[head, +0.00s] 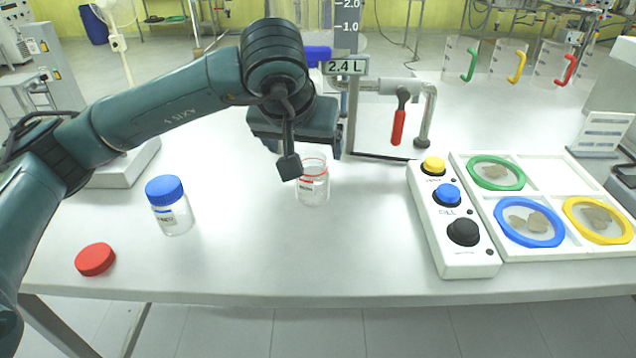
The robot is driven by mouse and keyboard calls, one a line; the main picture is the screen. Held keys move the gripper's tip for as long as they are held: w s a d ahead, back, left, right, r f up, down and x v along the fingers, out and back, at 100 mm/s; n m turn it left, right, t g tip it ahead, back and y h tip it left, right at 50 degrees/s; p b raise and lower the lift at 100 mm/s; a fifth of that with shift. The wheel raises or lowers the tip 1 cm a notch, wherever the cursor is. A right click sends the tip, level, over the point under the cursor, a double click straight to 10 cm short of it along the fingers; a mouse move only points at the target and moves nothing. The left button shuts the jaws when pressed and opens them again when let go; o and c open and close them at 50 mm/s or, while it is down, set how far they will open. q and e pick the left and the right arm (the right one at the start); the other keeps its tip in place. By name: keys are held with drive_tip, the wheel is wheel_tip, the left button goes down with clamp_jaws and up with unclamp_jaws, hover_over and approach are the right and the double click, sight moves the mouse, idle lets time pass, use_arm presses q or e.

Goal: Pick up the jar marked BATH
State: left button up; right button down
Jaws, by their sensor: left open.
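A clear open jar (314,190) with red rings near its top and a small dark label stands on the white table. A second clear jar (173,221) with a blue lid (164,189) and a blue-edged label stands to the left. Both labels are too small to read surely, so I cannot tell which says BATH. My left gripper (312,160) is open at the open jar, with one finger overlapping the jar's upper left in the picture. I cannot tell whether it touches the glass. My right gripper is out of view.
A red lid (95,259) lies at the front left. A button box (470,262) and a white tray (549,173) with colour-ringed dishes occupy the right. A red-handled tap (398,125) and a 2.4 L gauge (346,67) stand behind. The front middle is clear.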

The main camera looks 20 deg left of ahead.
sight(309, 167)
use_arm(q)
drive_tip(key=b+x, duration=0.1)
drive_tip(key=x, duration=0.1)
drive_tip(key=b+x, duration=0.1)
drive_tip(key=x, duration=0.1)
drive_tip(key=b+x, duration=0.1)
drive_tip(key=x, duration=0.2)
drive_tip(key=shift+s+f, duration=0.15)
drive_tip(key=shift+s, duration=0.1)
drive_tip(key=shift+w+f, duration=0.15)
drive_tip(key=shift+f, duration=0.15)
drive_tip(key=b+x, duration=0.1)
drive_tip(key=x, duration=0.2)
drive_tip(key=shift+w+f+b, duration=0.2)
drive_tip(key=shift+f+b, duration=0.15)
drive_tip(key=shift+b, duration=0.05)
drive_tip(key=shift+w+f, duration=0.2)
drive_tip(key=shift+f, duration=0.05)
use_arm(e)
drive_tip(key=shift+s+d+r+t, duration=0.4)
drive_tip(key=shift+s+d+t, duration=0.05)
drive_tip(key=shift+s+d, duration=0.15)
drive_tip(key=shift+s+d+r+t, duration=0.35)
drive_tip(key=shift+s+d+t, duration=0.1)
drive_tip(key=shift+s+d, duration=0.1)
